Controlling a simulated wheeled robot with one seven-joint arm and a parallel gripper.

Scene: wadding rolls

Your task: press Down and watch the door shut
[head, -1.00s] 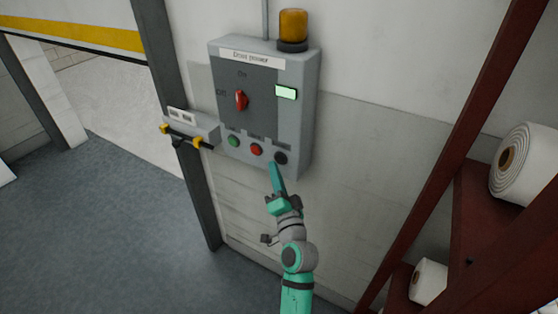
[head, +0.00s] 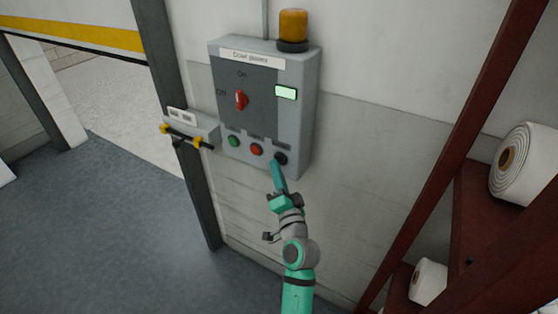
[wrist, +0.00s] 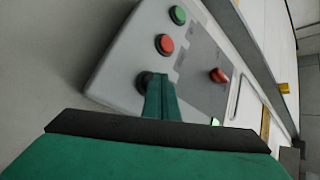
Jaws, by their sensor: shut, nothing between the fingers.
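A grey control box (head: 296,130) hangs on the wall with a green button (head: 234,141), a red button (head: 256,149) and a black button (head: 281,158) in a row. Their small labels are too blurred to read. My gripper (head: 275,165) is shut and empty, its tip at the black button. In the wrist view the closed fingers (wrist: 161,97) overlap the black button (wrist: 143,79), which is partly hidden; contact looks likely but depth is unclear. The yellow-striped door (head: 80,31) is raised at upper left, with the opening below it clear.
The box also has a red rotary switch (head: 240,100), a lit pale green display (head: 286,93) and an amber beacon (head: 293,26). A bracket with yellow-ended bar (head: 186,138) juts out left. A dark red rack (head: 480,215) with white rolls (head: 528,163) stands right.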

